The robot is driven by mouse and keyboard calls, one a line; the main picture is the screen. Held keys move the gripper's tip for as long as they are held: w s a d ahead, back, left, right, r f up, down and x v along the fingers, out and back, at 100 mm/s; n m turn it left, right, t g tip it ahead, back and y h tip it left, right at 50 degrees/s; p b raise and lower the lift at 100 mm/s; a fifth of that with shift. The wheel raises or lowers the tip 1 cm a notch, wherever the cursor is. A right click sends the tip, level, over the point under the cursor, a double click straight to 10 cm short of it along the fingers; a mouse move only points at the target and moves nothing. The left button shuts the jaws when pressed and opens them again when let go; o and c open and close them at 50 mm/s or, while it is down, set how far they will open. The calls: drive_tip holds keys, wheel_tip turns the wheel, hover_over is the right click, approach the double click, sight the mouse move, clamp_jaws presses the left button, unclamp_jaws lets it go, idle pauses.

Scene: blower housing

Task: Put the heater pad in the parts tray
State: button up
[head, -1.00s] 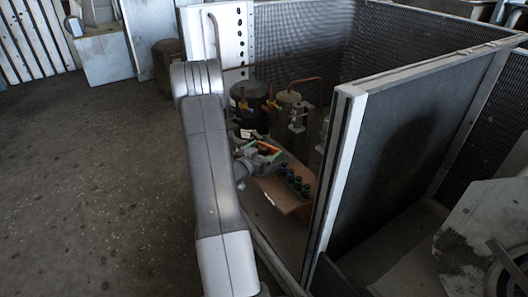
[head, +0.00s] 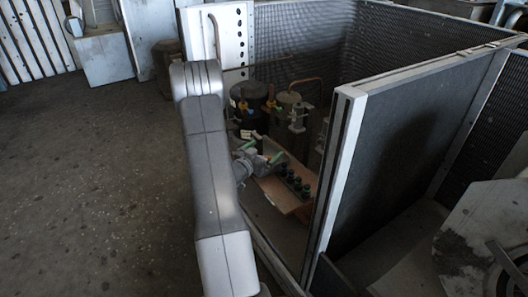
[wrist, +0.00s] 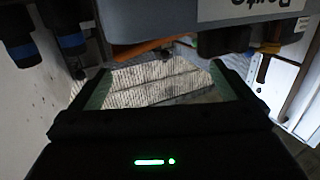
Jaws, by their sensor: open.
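My gripper (head: 262,152) is open, low inside the housing, with its green-edged fingers apart. In the wrist view my gripper (wrist: 160,86) has nothing clasped between its fingers. An orange strip (wrist: 142,51), which looks like the heater pad, shows beyond the fingertips, partly hidden under a grey edge. In the head view I cannot make the pad out. I cannot tell for sure which thing is the parts tray. A pale ribbed surface (wrist: 165,75) lies beyond and below the fingers.
A brown panel (head: 283,197) with several dark knobs is just below my gripper. A labelled grey box (wrist: 190,18) crosses the top of the wrist view. Dark tanks (head: 250,97) and copper pipes stand behind. A tall housing wall (head: 395,150) is at right. Floor at left is clear.

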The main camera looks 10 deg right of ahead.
drive_tip(key=p+v, duration=0.2)
drive_tip(key=v, duration=0.9)
drive_tip(key=shift+s+a, duration=0.25)
drive_tip(key=shift+a, duration=0.05)
drive_tip(key=b+x, duration=0.1)
drive_tip(key=x, duration=0.3)
drive_tip(key=b+x, duration=0.1)
drive_tip(key=x, duration=0.3)
drive_tip(key=f+b+x, duration=0.1)
drive_tip(key=x, duration=0.3)
drive_tip(key=shift+f+b, duration=0.15)
drive_tip(key=shift+b, duration=0.15)
drive_tip(key=shift+f, duration=0.15)
drive_tip(key=shift+r, duration=0.4)
drive_tip(key=shift+f, duration=0.1)
